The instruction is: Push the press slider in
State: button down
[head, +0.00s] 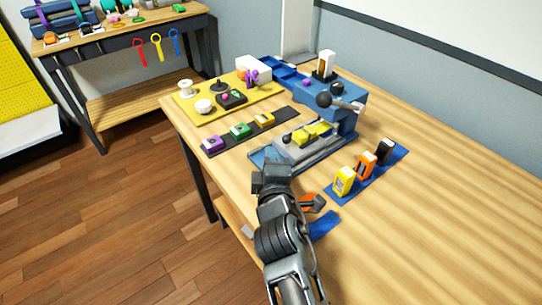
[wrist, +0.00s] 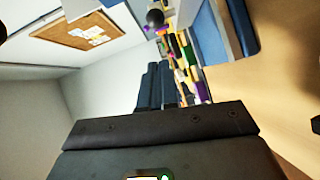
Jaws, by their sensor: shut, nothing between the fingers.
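The blue press (head: 345,98) stands on the wooden table, with a black ball on its lever. In front of it the press slider (head: 290,150), a grey plate carrying a yellow piece (head: 312,133), lies on a blue base and sticks out toward me. My gripper (head: 270,170) is shut and empty at the near left end of the slider; I cannot tell whether it touches. In the wrist view my shut fingers (wrist: 160,82) point toward the table items, and a blue block-like part (wrist: 212,30) shows at upper right.
Yellow, orange and black boxes (head: 366,166) stand on a blue strip right of the slider. A dark strip with purple, green and yellow pieces (head: 240,130) lies left of it. A yellow board (head: 215,108) with small parts is behind. The table's right side is clear.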

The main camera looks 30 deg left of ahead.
jog(key=v, duration=0.9)
jog(key=shift+s+f, duration=0.1)
jog(key=shift+s, duration=0.05)
